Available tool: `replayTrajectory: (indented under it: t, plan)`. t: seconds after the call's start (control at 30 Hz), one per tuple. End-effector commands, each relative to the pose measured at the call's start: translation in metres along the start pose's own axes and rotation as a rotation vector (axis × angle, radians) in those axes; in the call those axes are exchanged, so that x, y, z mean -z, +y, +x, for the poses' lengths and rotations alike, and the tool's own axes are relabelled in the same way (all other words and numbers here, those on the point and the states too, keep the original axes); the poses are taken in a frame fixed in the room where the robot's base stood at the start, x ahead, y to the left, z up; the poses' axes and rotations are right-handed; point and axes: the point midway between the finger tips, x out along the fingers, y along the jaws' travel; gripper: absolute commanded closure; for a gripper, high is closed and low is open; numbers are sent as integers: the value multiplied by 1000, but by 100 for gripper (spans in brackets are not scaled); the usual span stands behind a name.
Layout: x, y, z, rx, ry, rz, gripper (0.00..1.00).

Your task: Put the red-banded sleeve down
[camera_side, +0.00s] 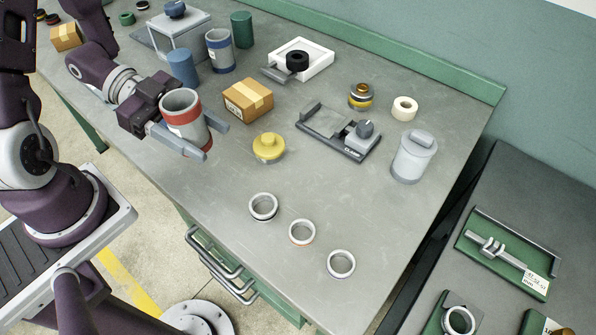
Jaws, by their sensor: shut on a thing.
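The red-banded sleeve (184,108) is a grey, open-topped cylinder with a red band around it. My gripper (198,138) is shut on it, one finger on the near side and one on the far side. The sleeve looks roughly upright, near the left front edge of the grey workbench (345,200). I cannot tell whether its bottom touches the bench, because a finger covers its lower part.
A blue cylinder (183,69) and a blue-banded sleeve (220,51) stand behind. Several rings (302,232) lie along the front. Bench between yellow piece and rings is clear.

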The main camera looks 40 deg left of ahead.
Motion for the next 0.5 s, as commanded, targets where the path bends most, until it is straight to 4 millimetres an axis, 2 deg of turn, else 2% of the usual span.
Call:
replayTrajectory:
  t: [0.13,0.43,0.5]
  plan:
    - [9,-1,-4,2,-2,4,88]
    - [49,0,-21,2,-3,5,88]
    - [46,-10,-11,-14,1,6,88]
